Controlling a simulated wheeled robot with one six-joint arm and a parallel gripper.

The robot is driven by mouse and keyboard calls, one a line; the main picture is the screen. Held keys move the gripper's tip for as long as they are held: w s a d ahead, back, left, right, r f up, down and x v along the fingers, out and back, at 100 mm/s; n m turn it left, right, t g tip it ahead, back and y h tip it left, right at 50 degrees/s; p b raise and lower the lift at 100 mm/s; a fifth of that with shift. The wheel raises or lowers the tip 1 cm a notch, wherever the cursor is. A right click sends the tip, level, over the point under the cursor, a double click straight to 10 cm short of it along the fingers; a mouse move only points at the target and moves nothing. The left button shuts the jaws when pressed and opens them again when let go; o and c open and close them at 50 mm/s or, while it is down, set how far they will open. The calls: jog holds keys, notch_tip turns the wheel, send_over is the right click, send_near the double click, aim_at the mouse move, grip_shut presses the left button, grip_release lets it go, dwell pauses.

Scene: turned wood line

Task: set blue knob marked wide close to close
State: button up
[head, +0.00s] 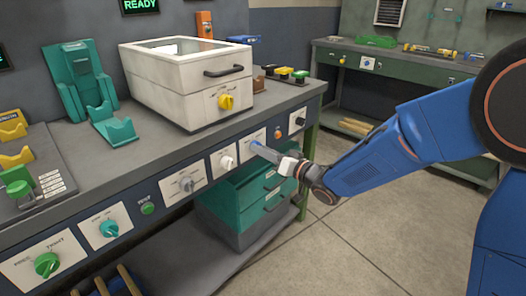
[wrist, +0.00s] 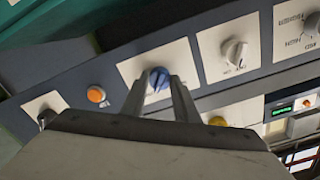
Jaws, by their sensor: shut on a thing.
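The blue knob (wrist: 158,79) sits on a white plate (wrist: 143,65) on the bench's front panel. In the wrist view its grip ridge shows between the fingertips of my gripper (wrist: 158,82). My gripper is shut on the blue knob, with one finger on each side. In the head view my gripper (head: 262,149) reaches the panel from the right and covers most of the knob. The plate (head: 247,136) is partly visible there. The marks on the plate are too small and partly hidden to read.
A white knob (head: 227,161) is just left on the panel, and an orange button (head: 277,133) and black knob (head: 299,121) are to the right. Teal drawers (head: 240,205) stand below. A white box with a yellow knob (head: 226,102) stands on the bench. The floor in front is clear.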

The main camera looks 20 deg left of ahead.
jog(key=shift+f+m, duration=0.1)
jog(key=shift+m, duration=0.3)
jog(key=o, duration=1.1)
jog(key=shift+c, duration=0.2)
jog(key=v, duration=1.7)
jog(key=shift+d, duration=0.25)
